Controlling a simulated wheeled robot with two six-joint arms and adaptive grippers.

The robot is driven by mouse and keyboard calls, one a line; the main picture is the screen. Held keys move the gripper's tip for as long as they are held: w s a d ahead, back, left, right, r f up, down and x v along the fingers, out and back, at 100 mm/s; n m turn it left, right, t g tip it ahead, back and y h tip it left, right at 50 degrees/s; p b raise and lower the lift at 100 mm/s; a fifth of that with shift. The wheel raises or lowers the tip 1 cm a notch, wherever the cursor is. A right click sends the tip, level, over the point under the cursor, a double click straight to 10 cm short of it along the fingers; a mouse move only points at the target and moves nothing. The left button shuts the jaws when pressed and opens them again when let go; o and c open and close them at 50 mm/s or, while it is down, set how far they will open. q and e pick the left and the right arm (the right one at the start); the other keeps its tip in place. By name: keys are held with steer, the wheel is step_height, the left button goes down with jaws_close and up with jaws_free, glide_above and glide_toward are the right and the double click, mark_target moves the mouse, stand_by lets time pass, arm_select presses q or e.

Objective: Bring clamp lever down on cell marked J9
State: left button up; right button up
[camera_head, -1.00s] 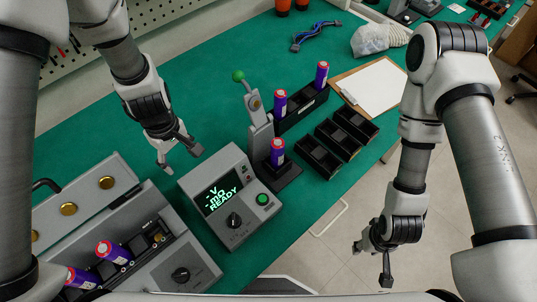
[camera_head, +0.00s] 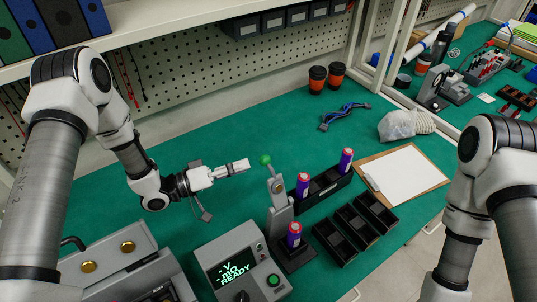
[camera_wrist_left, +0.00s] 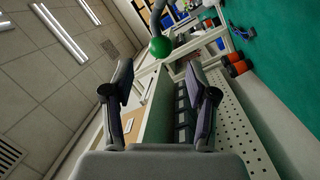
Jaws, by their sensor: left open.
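The clamp lever (camera_head: 276,190) stands raised, with a green ball knob (camera_head: 265,160) on top. A purple cell (camera_head: 294,236) stands upright in the clamp's black base (camera_head: 297,257); no J9 mark is readable on it. My left gripper (camera_head: 223,190) is open and empty, just left of the knob and pointing toward it. In the left wrist view, the knob (camera_wrist_left: 160,47) shows ahead, roughly centred between the open fingers (camera_wrist_left: 159,82) and apart from them. My right arm is at the right edge of the head view; its gripper is out of frame.
A tester reading READY (camera_head: 242,268) stands front left of the clamp. Black trays (camera_head: 357,226) and a clipboard (camera_head: 405,176) lie to the right.

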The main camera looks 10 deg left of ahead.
mark_target(264, 158)
arm_select(q)
steer(key=p+x, duration=0.2)
steer(key=x, duration=0.5)
steer(key=shift+d, duration=0.1)
steer(key=shift+c, duration=0.3)
jaws_close()
